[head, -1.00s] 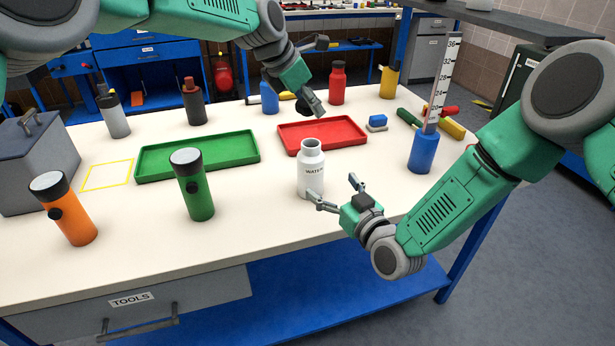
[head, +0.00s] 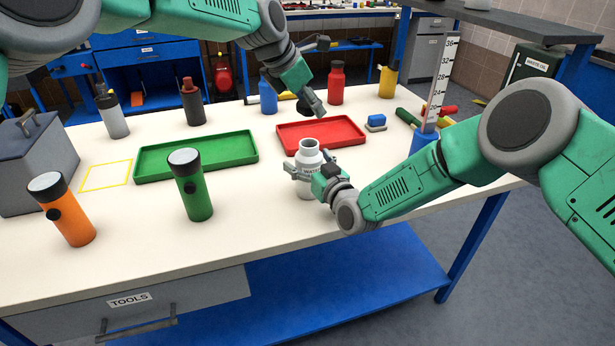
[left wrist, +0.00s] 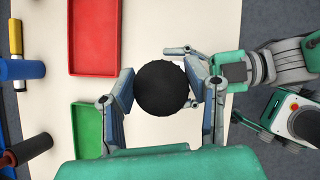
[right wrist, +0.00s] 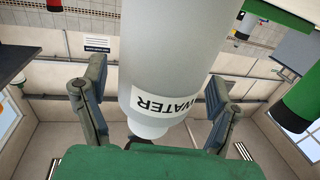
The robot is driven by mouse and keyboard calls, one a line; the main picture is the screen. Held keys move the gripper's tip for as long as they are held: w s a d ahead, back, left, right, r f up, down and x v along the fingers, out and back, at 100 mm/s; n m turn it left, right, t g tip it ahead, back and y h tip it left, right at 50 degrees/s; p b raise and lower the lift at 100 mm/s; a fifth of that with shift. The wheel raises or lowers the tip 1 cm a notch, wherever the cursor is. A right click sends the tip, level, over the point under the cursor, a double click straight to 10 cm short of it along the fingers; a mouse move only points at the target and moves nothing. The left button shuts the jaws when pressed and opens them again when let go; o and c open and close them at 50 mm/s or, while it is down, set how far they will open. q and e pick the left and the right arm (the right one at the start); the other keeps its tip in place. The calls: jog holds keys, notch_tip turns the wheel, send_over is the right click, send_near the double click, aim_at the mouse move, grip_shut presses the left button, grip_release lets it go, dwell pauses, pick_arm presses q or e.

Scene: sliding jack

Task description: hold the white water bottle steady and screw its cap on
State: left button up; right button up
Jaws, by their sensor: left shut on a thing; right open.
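The white water bottle (head: 309,152) stands upright on the bench with its mouth open and bare. My left gripper (head: 314,104) is shut on the black cap (head: 303,106), holding it above the bench beyond the bottle. In the left wrist view the round black cap (left wrist: 162,88) sits between the two fingers. My right gripper (head: 308,167) is open, with one finger on each side of the bottle. In the right wrist view the bottle (right wrist: 165,60) with its WATER label stands between the spread fingers, with gaps beside it.
A red tray (head: 345,141) lies behind the bottle and a green tray (head: 150,170) to its left. A green flashlight (head: 192,190) and an orange one (head: 70,215) stand at the front left. A blue ruler holder (head: 423,140) is partly behind my right arm.

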pick_arm(q)
jog(key=shift+d, duration=0.2)
pick_arm(e)
jog(key=shift+d, duration=0.2)
pick_arm(q)
jog(key=shift+d, duration=0.1)
pick_arm(e)
jog(key=shift+d, duration=0.1)
jog(key=c, duration=1.8)
pick_arm(q)
jog(key=shift+a+f, duration=0.25)
jog(key=shift+f, duration=0.05)
pick_arm(e)
jog(key=shift+a, duration=0.2)
pick_arm(q)
notch_tip(320, 180, down, 4)
jog(key=shift+a+r, duration=0.1)
jog(key=shift+r, duration=0.15)
pick_arm(e)
jog(key=shift+a, duration=0.15)
pick_arm(q)
jog(key=shift+w+f, duration=0.1)
jog(key=shift+f, duration=0.25)
jog(key=shift+d, duration=0.2)
pick_arm(e)
jog(key=shift+d, duration=0.25)
